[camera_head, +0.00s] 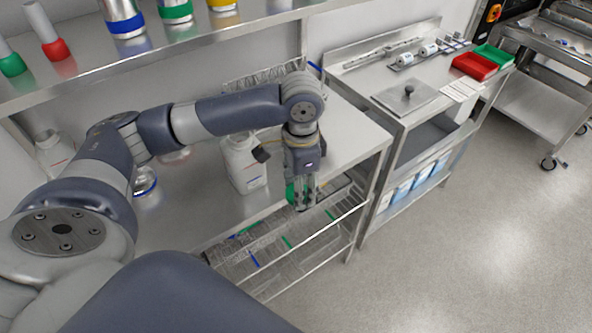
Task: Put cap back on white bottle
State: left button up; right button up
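A white bottle (243,168) with a label stands upright on the metal shelf, just left of my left gripper. Its top is partly hidden behind my arm, so I cannot see whether its mouth is covered. A small dark piece (261,154) shows at its upper right side; I cannot tell whether it is a cap. My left gripper (304,198) points down near the shelf's right front edge, apart from the bottle. A green object (291,193) shows beside its fingers; I cannot tell whether it is held or lies behind. My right gripper is not in view.
A second white bottle (52,152) and a clear blue-ringed bottle (144,181) stand further left. A wire rack (280,243) lies below the gripper. An upper shelf (190,38) holds several colour-banded containers. A side table (366,83) holds red (474,66) and green trays (494,55).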

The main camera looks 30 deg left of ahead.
pick_arm(q)
jog(key=shift+s+d+r, duration=0.2)
jog(key=shift+s+d, duration=1.2)
jog(key=shift+s, duration=0.15)
jog(key=shift+s+d+r+n, duration=0.4)
jog(key=shift+s+r+n, duration=0.25)
jog(key=shift+n, duration=0.65)
jog(key=shift+s+d+r+n, duration=0.45)
jog(key=shift+r+n, duration=0.25)
jog(key=shift+n, duration=0.6)
jog(key=shift+s+d+r+n, duration=0.45)
jog(key=shift+r+n, duration=0.25)
jog(key=shift+n, duration=0.6)
